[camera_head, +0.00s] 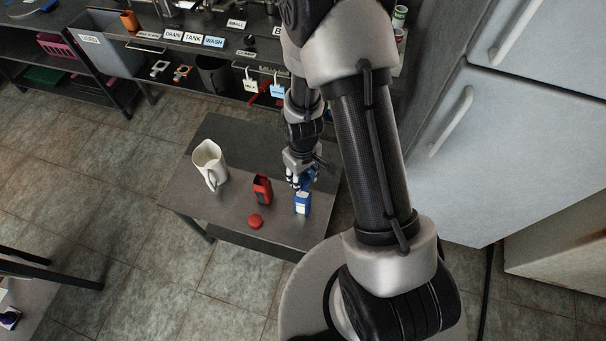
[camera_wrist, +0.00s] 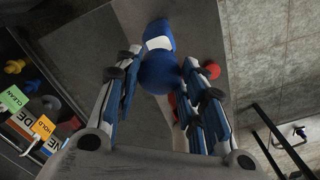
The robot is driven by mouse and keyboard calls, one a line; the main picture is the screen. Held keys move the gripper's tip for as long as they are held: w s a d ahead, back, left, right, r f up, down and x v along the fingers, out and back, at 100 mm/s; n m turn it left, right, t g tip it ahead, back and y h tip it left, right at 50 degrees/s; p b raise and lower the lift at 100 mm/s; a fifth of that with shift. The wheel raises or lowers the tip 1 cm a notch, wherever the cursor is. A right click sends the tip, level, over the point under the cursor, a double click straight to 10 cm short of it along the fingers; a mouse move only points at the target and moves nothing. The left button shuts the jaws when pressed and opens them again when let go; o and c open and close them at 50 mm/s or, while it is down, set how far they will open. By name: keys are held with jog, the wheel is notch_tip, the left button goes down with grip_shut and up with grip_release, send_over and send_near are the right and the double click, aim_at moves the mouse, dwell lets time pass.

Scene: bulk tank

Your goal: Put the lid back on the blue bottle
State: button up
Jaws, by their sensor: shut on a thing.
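The blue bottle (camera_head: 302,204) stands upright on the small dark table, with a pale label on its side. It also shows in the wrist view (camera_wrist: 159,27), partly hidden behind the lid. My gripper (camera_head: 298,183) is shut on the round blue lid (camera_wrist: 160,74), which sits between its fingers. In the head view the lid (camera_head: 309,179) is partly covered by the fingers and appears just behind the bottle or above it. I cannot tell whether lid and bottle touch.
A red bottle (camera_head: 262,189) stands left of the blue one, with a red lid (camera_head: 255,221) lying in front of it. A white jug (camera_head: 210,164) stands at the table's left. The table (camera_head: 237,132) is bare toward the back. A labelled bench (camera_head: 200,46) stands behind.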

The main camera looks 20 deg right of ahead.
aim_at(303, 192)
jog(key=shift+f+b, duration=2.1)
jog(key=shift+f, duration=0.8)
jog(key=shift+d+f+b, duration=0.1)
jog(key=shift+f+b, duration=0.05)
jog(key=shift+b, duration=0.15)
jog(key=shift+s, duration=0.1)
jog(key=o, duration=0.8)
jog(key=shift+o, duration=0.4)
jog(key=o, duration=0.4)
